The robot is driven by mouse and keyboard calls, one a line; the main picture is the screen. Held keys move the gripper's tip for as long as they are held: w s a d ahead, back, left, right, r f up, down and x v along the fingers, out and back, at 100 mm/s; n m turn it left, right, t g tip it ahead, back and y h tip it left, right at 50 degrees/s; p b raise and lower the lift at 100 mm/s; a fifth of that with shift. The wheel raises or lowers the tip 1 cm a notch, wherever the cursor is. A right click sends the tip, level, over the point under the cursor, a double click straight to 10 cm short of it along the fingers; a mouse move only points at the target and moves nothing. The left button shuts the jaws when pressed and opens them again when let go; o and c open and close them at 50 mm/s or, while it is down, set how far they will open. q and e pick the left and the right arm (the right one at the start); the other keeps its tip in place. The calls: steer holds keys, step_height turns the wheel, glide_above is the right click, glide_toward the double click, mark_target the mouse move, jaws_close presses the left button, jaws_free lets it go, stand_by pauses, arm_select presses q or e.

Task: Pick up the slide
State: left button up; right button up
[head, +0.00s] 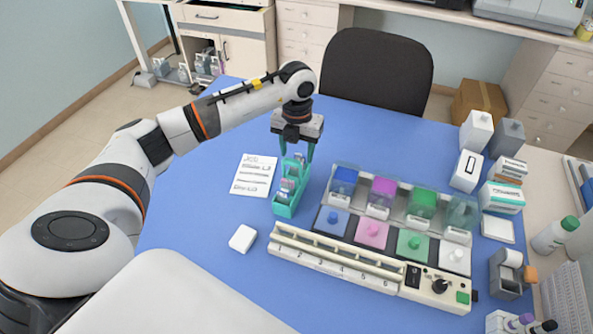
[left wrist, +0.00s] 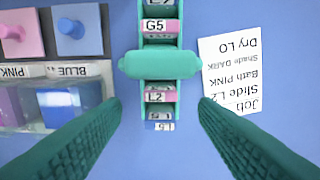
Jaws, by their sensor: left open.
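A teal slide rack (head: 285,207) stands on the blue table with several labelled slides upright in it. In the left wrist view, the slide labelled L2 (left wrist: 160,95) has a pink band and sits just below the rack's crossbar (left wrist: 160,64). The slide labelled G5 (left wrist: 159,26) is on the other side of that bar, and one that seems to read L5 (left wrist: 160,127) is at the near end. My left gripper (head: 296,155) points down over the rack. It is open and empty, with its teal fingertips (left wrist: 160,100) apart on either side of the L2 slide.
A card (head: 255,175) beside the rack reads Slide L2, Bath PINK, Shade DARK, Dry LO. The staining station (head: 335,265) has blue, pink, green and clear baths to the right. A white block (head: 242,238) lies in front. Boxes (head: 503,197) and bottles stand far right.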

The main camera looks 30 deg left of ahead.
mark_target(296, 174)
arm_select(q)
steer(key=f, duration=0.1)
steer(key=f+p, duration=0.2)
steer(key=f, duration=0.1)
steer(key=shift+s+f, duration=0.1)
steer(key=shift+s, duration=0.2)
steer(key=shift+w+f, duration=0.1)
steer(key=shift+f, duration=0.3)
steer(key=c, duration=1.1)
arm_select(e)
steer(key=r, duration=0.1)
steer(key=w+r, duration=0.1)
steer(key=shift+w+r, duration=0.1)
steer(key=shift+r, duration=0.2)
arm_select(q)
steer(key=shift+o, duration=0.2)
steer(key=shift+r, duration=0.1)
